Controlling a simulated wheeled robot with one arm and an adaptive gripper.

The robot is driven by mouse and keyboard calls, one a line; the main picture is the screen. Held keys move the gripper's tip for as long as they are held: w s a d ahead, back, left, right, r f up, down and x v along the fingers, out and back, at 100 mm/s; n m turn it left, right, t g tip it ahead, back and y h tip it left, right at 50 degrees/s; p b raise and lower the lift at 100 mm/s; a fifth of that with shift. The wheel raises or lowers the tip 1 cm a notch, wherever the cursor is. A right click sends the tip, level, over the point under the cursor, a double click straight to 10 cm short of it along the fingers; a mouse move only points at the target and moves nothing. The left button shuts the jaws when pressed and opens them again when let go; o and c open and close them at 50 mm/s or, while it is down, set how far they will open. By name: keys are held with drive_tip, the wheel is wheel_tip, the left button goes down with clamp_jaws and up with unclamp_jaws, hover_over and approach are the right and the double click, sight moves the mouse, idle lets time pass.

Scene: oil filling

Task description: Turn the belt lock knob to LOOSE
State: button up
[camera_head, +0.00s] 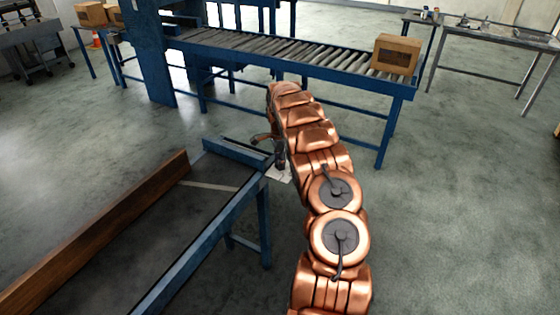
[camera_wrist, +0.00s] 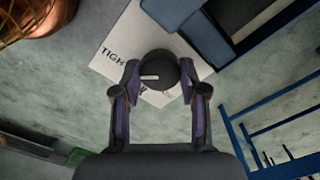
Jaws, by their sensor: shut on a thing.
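The belt lock knob (camera_wrist: 161,63) is round and black with a short white pointer mark, in the middle of the wrist view. The mark lies on its left part and points left. The knob sits on a white label plate (camera_wrist: 112,48) with the letters "TIGH" readable; the rest of the lettering is covered. My gripper (camera_wrist: 159,84) has one finger on each side of the knob and is shut on it. In the head view my gripper (camera_head: 280,163) is at the end of the belt conveyor, over the white plate (camera_head: 279,175); the knob cannot be made out there.
The belt conveyor (camera_head: 172,243) has a blue frame and a brown wooden side board (camera_head: 100,228). A roller conveyor (camera_head: 290,52) with a cardboard box (camera_head: 396,54) stands behind my arm. A steel table (camera_head: 500,38) is at the back right.

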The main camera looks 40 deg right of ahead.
drive_tip(key=shift+f+n+b, duration=0.1)
drive_tip(key=shift+n+b, duration=0.2)
drive_tip(key=shift+b, duration=0.3)
drive_tip(key=n+b, duration=0.2)
drive_tip(key=b, duration=0.1)
drive_tip(key=shift+a+f, duration=0.1)
drive_tip(key=shift+f, duration=0.05)
drive_tip(key=n+b, duration=0.3)
drive_tip(key=n, duration=0.2)
drive_tip(key=n+b, duration=0.1)
drive_tip(key=n, duration=0.4)
drive_tip(key=shift+r+n+b, duration=0.2)
drive_tip(key=shift+n+b, duration=0.15)
drive_tip(key=shift+n, duration=0.05)
drive_tip(key=n, duration=0.4)
drive_tip(key=shift+b, duration=0.3)
drive_tip(key=shift+r+n, duration=0.1)
drive_tip(key=shift+n, duration=0.2)
drive_tip(key=o, duration=1.1)
drive_tip(key=shift+o, duration=0.2)
